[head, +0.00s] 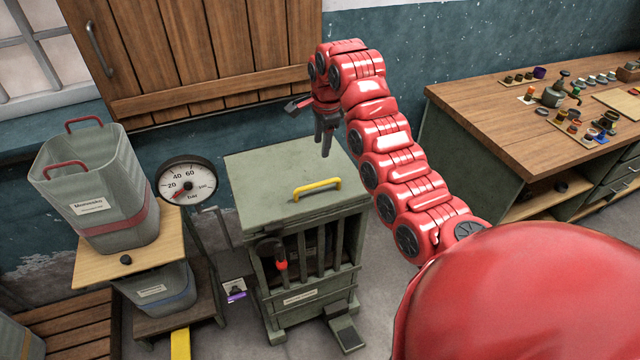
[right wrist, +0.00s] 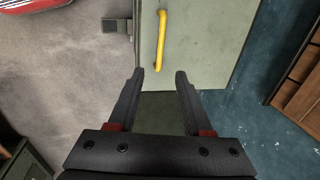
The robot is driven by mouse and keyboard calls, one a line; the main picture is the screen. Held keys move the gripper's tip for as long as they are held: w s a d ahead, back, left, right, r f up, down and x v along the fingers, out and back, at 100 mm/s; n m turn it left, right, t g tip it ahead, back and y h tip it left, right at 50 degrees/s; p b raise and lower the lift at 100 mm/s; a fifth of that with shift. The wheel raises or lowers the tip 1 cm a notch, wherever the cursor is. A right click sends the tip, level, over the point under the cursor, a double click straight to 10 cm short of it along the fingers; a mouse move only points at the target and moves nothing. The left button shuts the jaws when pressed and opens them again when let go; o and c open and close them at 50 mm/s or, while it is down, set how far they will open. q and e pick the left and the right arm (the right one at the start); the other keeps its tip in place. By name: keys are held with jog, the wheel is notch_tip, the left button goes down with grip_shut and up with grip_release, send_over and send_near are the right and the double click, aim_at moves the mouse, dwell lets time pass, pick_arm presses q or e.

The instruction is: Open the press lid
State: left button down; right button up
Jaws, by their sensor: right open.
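The press is a grey-green cabinet (head: 305,260) with vertical bars in front. Its flat lid (head: 265,175) lies shut on top, and it also shows in the right wrist view (right wrist: 210,45). A yellow bar handle (head: 317,188) stands on the lid near its front edge; in the right wrist view the handle (right wrist: 161,40) lies just beyond the fingertips. My right gripper (head: 308,128) is open and empty above the back of the lid, apart from the handle. In the right wrist view the two fingers (right wrist: 160,72) are spread. My left gripper is not in view.
A pressure gauge (head: 187,180) and a grey bin (head: 98,190) on a wooden stand are left of the press. A pedal (head: 346,333) sits at its front foot. A workbench (head: 500,110) with small items is at right. A wooden shutter (head: 200,60) hangs behind.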

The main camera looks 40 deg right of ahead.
jog(key=b, duration=0.1)
send_near(317, 184)
jog(key=f+p, duration=0.1)
jog(key=f, duration=0.2)
jog(key=w+f+p, duration=0.1)
jog(key=f, duration=0.2)
jog(key=shift+w+d+f, duration=0.2)
jog(key=shift+f, duration=0.15)
jog(key=shift+w+f, duration=0.15)
jog(key=shift+f, duration=0.55)
grip_shut()
dwell(0.6)
